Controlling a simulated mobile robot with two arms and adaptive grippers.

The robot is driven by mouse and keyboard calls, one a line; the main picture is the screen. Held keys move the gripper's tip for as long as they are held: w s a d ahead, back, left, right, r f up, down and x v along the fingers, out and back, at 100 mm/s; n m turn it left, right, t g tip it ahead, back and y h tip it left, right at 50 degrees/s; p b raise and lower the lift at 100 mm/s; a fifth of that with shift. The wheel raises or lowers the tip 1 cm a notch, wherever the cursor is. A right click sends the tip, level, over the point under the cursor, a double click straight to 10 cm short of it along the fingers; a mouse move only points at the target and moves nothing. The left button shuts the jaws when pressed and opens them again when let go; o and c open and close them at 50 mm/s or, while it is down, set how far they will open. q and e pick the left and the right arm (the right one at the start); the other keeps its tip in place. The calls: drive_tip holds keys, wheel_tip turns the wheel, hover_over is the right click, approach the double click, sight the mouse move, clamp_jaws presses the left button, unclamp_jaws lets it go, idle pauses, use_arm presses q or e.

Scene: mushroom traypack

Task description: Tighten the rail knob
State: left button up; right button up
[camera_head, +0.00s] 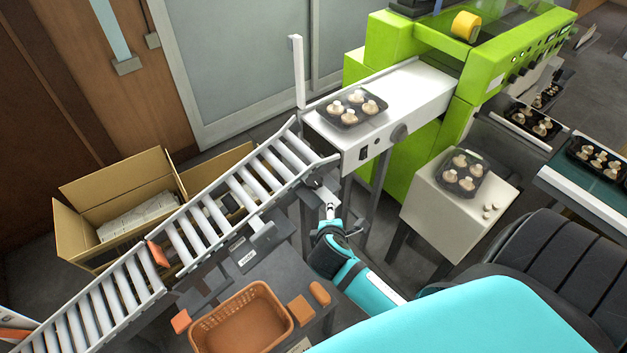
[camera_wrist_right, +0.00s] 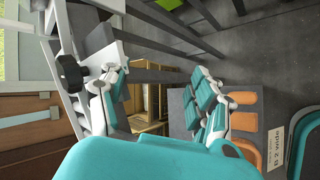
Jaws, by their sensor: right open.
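The roller rail (camera_head: 215,207) slopes down to the left from the conveyor's end. My right gripper (camera_head: 330,208) is just below the rail's upper end, left of and below that knob. In the right wrist view my right gripper (camera_wrist_right: 168,85) is open, its fingers spread with nothing between them. I cannot tell if both views show the same knob. My left gripper is not in view.
A brown basket (camera_head: 240,318) and orange blocks (camera_head: 302,310) lie on the grey table below the rail. Cardboard boxes (camera_head: 120,200) stand behind the rail. A tray of mushrooms (camera_head: 352,108) rests on the conveyor, beside the green machine (camera_head: 400,40). Another tray (camera_head: 460,172) sits on a white stand.

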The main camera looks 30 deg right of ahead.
wheel_tip(320, 180, down, 3)
drive_tip(key=m+t+y, duration=0.1)
drive_tip(key=t+y, duration=0.1)
drive_tip(key=m+t+y+b, duration=0.2)
drive_tip(key=m+t+y, duration=0.4)
drive_tip(key=t+y, duration=0.15)
approach(317, 188)
drive_tip(key=shift+t, duration=0.35)
drive_tip(key=w+p, duration=0.1)
drive_tip(key=w, duration=0.3)
drive_tip(key=w+a, duration=0.1)
drive_tip(key=w, duration=0.3)
drive_tip(key=w+p, duration=0.1)
drive_tip(key=w, duration=0.3)
drive_tip(key=shift+w+a+f+p, duration=0.15)
drive_tip(key=shift+a+p, duration=0.05)
drive_tip(key=shift+p, duration=0.1)
drive_tip(key=shift+c, duration=0.3)
drive_tip(key=c, duration=1.2)
drive_tip(key=shift+a+f+m+t+h+b, duration=0.1)
drive_tip(key=shift+m+t+h+b, duration=0.2)
drive_tip(key=shift+m+h, duration=0.8)
drive_tip(key=m+h+b, duration=0.1)
drive_tip(key=m+h, duration=0.1)
drive_tip(key=h, duration=0.2)
drive_tip(key=shift+m+h+b, duration=0.3)
drive_tip(key=shift+h, duration=0.45)
